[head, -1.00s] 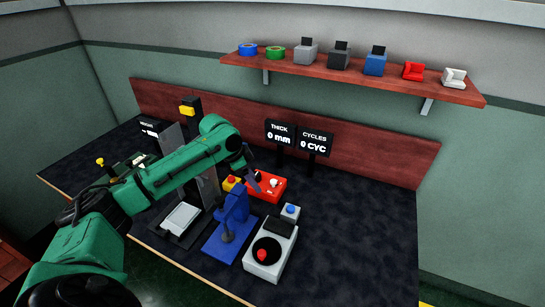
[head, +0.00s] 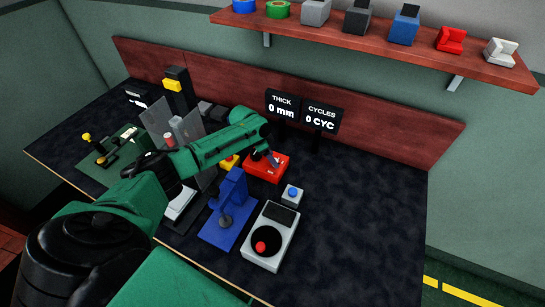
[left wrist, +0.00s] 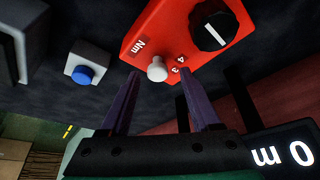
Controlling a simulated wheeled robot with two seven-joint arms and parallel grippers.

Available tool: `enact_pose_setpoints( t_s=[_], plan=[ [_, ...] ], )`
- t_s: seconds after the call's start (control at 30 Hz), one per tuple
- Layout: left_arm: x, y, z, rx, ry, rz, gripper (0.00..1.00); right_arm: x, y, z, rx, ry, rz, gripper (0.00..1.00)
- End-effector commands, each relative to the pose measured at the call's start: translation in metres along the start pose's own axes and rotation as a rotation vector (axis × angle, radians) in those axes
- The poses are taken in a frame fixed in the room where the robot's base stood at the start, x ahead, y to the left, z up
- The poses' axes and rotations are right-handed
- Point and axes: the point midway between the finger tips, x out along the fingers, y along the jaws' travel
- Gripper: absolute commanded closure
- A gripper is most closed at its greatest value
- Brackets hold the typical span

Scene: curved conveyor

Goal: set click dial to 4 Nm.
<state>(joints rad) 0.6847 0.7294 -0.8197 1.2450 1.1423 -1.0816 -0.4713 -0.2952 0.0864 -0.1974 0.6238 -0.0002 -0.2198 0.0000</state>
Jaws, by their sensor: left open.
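A red box (head: 263,167) stands on the dark table in the head view, near the middle. In the left wrist view the red box (left wrist: 160,25) carries a black dial (left wrist: 213,30) with a white pointer line, a small white knob (left wrist: 157,69), the letters Nm and a few small digits. My left gripper (left wrist: 161,78) is open and empty. Its two fingertips are on either side of the white knob in that view; I cannot tell whether they touch it. In the head view the left gripper (head: 273,158) is over the red box and partly covers its top.
A blue press-like device (head: 232,205), a grey unit with a red button (head: 285,222) and a small box with a blue button (head: 293,194) stand in front of the red box. Two display signs (head: 283,104) stand behind it. The table at right is clear.

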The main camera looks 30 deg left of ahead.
Motion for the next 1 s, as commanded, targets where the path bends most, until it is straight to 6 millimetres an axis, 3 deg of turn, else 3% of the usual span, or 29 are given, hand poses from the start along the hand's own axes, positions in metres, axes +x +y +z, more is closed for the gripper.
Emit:
enact_pose_setpoints(
  t_s=[0.1,0.33,0.5,1.0],
  plan=[
    [0.010,0.000,0.000,0.001,-0.001,-0.001,0.37,0.001,-0.003,-0.005,0.000,0.008,-0.004,0.50],
    [0.010,0.000,0.000,0.001,-0.001,-0.001,0.37,0.002,-0.009,0.003,0.001,-0.004,-0.013,0.50],
    [0.010,0.000,0.000,0.001,-0.001,-0.001,1.00,0.002,-0.010,0.005,0.001,-0.007,-0.014,0.50],
    [0.007,0.001,-0.002,-0.075,0.000,-0.031,1.00,-0.013,-0.006,0.004,-0.001,-0.009,-0.008,0.50]
  ],
)
